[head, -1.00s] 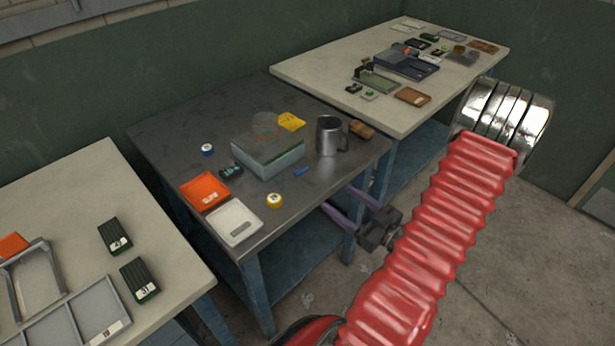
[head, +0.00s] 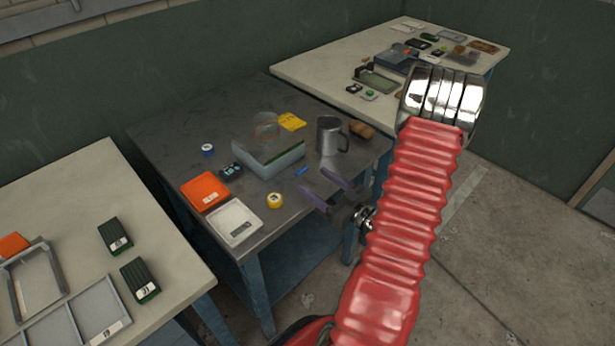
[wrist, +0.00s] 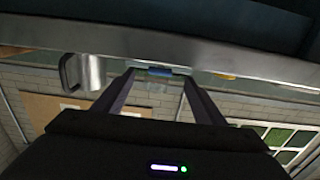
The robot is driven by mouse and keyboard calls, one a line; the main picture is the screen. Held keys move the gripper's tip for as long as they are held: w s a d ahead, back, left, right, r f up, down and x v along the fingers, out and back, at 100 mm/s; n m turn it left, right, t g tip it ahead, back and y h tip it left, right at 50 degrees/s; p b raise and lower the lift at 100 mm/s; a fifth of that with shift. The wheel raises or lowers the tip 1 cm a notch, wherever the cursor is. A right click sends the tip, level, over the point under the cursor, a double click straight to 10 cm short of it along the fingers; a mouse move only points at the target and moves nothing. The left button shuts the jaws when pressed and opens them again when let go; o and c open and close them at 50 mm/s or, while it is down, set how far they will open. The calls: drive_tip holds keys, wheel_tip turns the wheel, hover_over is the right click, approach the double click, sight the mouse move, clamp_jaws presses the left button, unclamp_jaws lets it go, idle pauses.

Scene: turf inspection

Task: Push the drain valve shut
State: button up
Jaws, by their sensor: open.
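I cannot make out a drain valve in either view. My gripper (head: 311,179) is open and empty, its two purple fingers apart. In the head view it overlaps the front right edge of the dark middle table (head: 165,140). Its fingers point toward a small blue block (head: 301,171) on the tabletop. In the wrist view, the blue block (wrist: 160,71) shows between the fingertips (wrist: 160,76). I cannot tell how far the fingers are from it.
A metal mug (head: 330,138) stands just behind the gripper. A grey box (head: 268,160), yellow tape roll (head: 275,200), white tray (head: 233,222) and orange tray (head: 205,190) lie to the left. A cluttered pale table (head: 325,75) stands behind; another (head: 75,190) stands at left.

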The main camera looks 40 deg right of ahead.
sight(308, 185)
drive_tip(key=shift+w+a, duration=0.1)
drive_tip(key=shift+w, duration=1.85)
drive_tip(key=shift+c, duration=0.3)
drive_tip(key=c, duration=1.5)
drive_tip(key=shift+o, duration=0.2)
